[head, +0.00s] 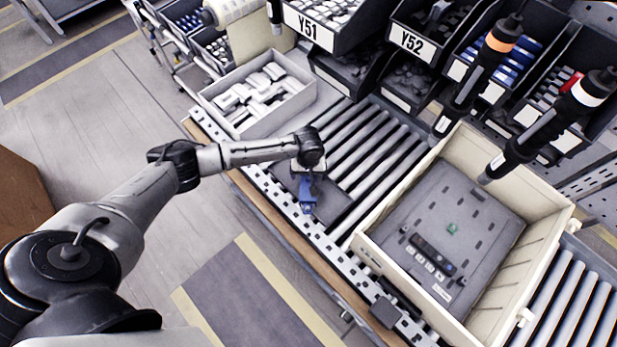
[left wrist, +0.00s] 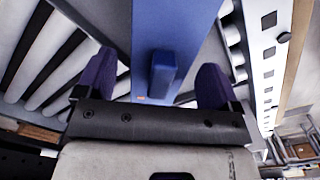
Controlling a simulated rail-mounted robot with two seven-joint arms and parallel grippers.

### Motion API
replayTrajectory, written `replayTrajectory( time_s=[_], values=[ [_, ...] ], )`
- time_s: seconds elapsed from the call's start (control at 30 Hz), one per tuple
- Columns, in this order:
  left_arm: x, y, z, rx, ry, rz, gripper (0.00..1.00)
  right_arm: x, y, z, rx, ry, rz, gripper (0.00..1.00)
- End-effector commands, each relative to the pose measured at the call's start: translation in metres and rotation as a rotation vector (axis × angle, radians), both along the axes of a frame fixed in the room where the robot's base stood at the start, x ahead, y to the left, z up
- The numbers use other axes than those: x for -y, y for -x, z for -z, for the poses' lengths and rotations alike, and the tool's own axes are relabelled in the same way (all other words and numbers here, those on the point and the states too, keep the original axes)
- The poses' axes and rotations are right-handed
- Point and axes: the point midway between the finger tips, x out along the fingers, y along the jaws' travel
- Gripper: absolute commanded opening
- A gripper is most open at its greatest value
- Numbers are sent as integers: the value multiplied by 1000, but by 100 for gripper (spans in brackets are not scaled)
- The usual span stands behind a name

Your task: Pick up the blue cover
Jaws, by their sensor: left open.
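The blue cover (left wrist: 180,30) fills the upper middle of the left wrist view, with a raised blue block (left wrist: 163,75) on it. My left gripper (left wrist: 156,78) is open, with one purple finger on each side of the blue block and gaps between. It holds nothing. In the head view my left gripper (head: 307,182) points down over the conveyor's left part. Blue shows below the wrist there, but I cannot tell cover from fingers. My right gripper is in neither view.
A cream crate (head: 365,243) holding a dark grey panel (head: 455,215) stands on the rollers at right. A box of white parts (head: 210,98) stands behind my arm. Labelled bins line the back. Two hanging screwdrivers (head: 470,85) (head: 545,130) reach down near the crate.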

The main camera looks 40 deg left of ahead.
Motion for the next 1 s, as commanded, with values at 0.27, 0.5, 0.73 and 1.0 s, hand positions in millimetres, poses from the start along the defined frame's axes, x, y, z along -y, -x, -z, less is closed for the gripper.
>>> replayTrajectory(
  time_s=[0.27,0.5,0.73,1.0],
  values=[
    [0,0,19,0,0,1,87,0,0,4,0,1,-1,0],
    [0,0,19,1,-1,1,84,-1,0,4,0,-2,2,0],
    [0,0,19,1,-1,1,62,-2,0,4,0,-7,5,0],
    [0,0,19,1,-1,1,36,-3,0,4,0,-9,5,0]
  ],
)
